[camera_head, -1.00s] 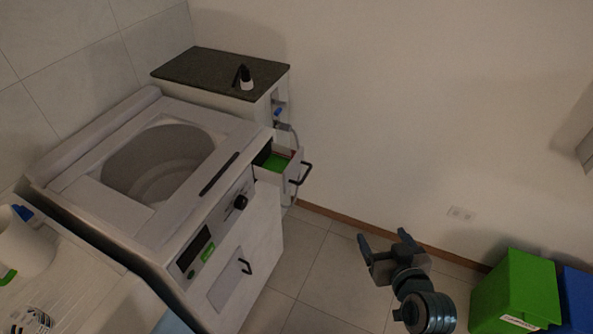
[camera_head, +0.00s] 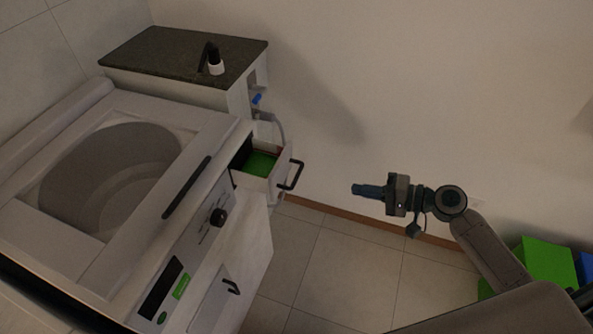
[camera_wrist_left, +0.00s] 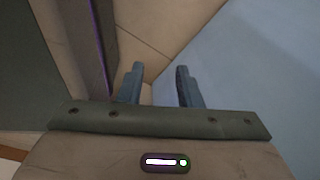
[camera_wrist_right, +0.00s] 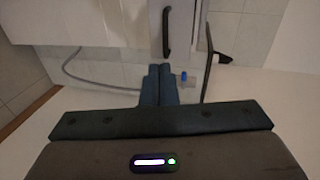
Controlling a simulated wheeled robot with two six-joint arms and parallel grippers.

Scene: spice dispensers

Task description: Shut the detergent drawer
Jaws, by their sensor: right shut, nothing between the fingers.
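The detergent drawer (camera_head: 282,166) stands pulled out from the upper right corner of the washing machine's front (camera_head: 226,255) in the head view. It is white, with a green inside (camera_head: 260,164) and a black bar handle (camera_head: 292,175). My right gripper (camera_head: 354,190) is shut and empty, to the right of the handle, pointing at it across a clear gap. In the right wrist view, the closed fingers (camera_wrist_right: 159,72) point toward the black handle (camera_wrist_right: 167,32). My left gripper (camera_wrist_left: 158,72) shows only in the left wrist view, open and empty.
A cabinet with a dark top (camera_head: 180,60) stands behind the machine, carrying a small black-and-white bottle (camera_head: 215,62). A hose (camera_head: 277,125) runs close behind the drawer. A green bin (camera_head: 545,262) stands at the right. The floor (camera_head: 345,265) before the machine is clear.

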